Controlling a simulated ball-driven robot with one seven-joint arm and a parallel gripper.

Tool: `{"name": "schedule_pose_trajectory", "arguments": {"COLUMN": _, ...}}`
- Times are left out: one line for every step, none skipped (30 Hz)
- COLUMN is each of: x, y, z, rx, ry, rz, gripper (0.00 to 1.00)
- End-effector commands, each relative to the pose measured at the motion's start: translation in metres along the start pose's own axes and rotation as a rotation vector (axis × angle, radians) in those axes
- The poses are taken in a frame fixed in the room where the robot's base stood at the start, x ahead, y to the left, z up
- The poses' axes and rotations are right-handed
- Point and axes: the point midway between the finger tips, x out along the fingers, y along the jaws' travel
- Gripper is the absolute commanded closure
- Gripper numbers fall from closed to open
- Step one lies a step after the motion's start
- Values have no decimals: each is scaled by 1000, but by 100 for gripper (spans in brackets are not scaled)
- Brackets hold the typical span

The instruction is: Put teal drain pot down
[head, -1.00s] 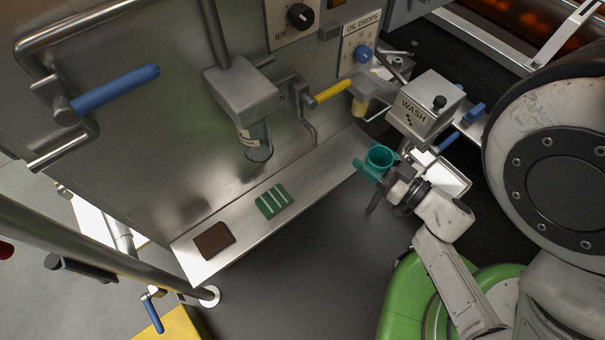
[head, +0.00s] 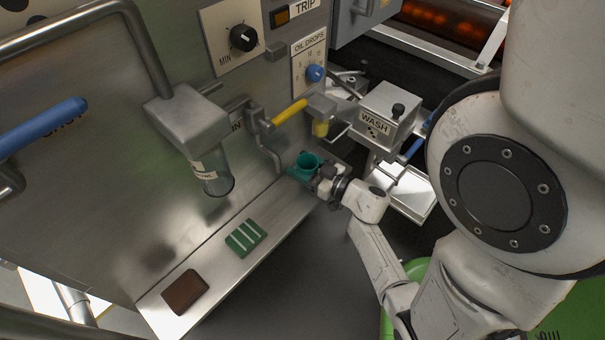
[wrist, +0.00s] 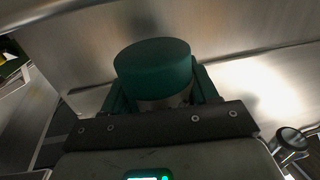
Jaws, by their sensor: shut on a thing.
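In the head view the pot is at the right end of the steel shelf (head: 196,270), close to the machine's panel. I cannot tell whether its base touches the shelf. In the wrist view the teal pot (wrist: 153,68) sits between the two fingers, with steel surfaces behind it.
A green striped pad (head: 245,238) and a brown pad (head: 185,291) lie on the shelf. A yellow-handled valve (head: 290,112) and the WASH box (head: 386,112) are close to my gripper. A glass cylinder (head: 212,174) hangs above the shelf. Bare shelf lies between pot and green pad.

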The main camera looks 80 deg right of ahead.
Motion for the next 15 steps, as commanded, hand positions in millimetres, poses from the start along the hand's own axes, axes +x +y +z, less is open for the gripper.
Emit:
{"name": "schedule_pose_trajectory", "arguments": {"x": 2, "y": 1, "z": 10, "rx": 1, "ry": 0, "rz": 2, "gripper": 71}}
{"name": "schedule_pose_trajectory", "arguments": {"x": 1, "y": 1, "z": 15, "rx": 2, "ry": 0, "rz": 2, "gripper": 71}}
{"name": "schedule_pose_trajectory", "arguments": {"x": 1, "y": 1, "z": 22, "rx": 2, "ry": -1, "rz": 3, "gripper": 71}}
{"name": "schedule_pose_trajectory", "arguments": {"x": 1, "y": 1, "z": 26, "rx": 1, "ry": 0, "rz": 2, "gripper": 71}}
{"name": "schedule_pose_trajectory", "arguments": {"x": 1, "y": 1, "z": 30, "rx": 2, "ry": 0, "rz": 2, "gripper": 71}}
{"name": "schedule_pose_trajectory", "arguments": {"x": 1, "y": 0, "z": 32, "rx": 2, "ry": 0, "rz": 2, "gripper": 71}}
{"name": "schedule_pose_trajectory", "arguments": {"x": 1, "y": 0, "z": 33, "rx": 1, "ry": 1, "rz": 1, "gripper": 71}}
{"name": "schedule_pose_trajectory", "arguments": {"x": 1, "y": 0, "z": 32, "rx": 0, "ry": 2, "rz": 0, "gripper": 71}}
{"name": "schedule_pose_trajectory", "arguments": {"x": 1, "y": 0, "z": 32, "rx": -1, "ry": 2, "rz": 0, "gripper": 71}}
{"name": "schedule_pose_trajectory", "arguments": {"x": 1, "y": 0, "z": 31, "rx": -1, "ry": 2, "rz": 0, "gripper": 71}}
{"name": "schedule_pose_trajectory", "arguments": {"x": 1, "y": 0, "z": 31, "rx": -1, "ry": 2, "rz": -1, "gripper": 71}}
{"name": "schedule_pose_trajectory", "arguments": {"x": 1, "y": 0, "z": 31, "rx": -1, "ry": 1, "rz": 0, "gripper": 71}}
{"name": "schedule_pose_trajectory", "arguments": {"x": 1, "y": 0, "z": 31, "rx": -1, "ry": 1, "rz": 0, "gripper": 71}}
{"name": "schedule_pose_trajectory", "arguments": {"x": 1, "y": 0, "z": 31, "rx": -1, "ry": 1, "rz": 0, "gripper": 71}}
{"name": "schedule_pose_trajectory", "arguments": {"x": 1, "y": 0, "z": 32, "rx": 0, "ry": 1, "rz": -1, "gripper": 71}}
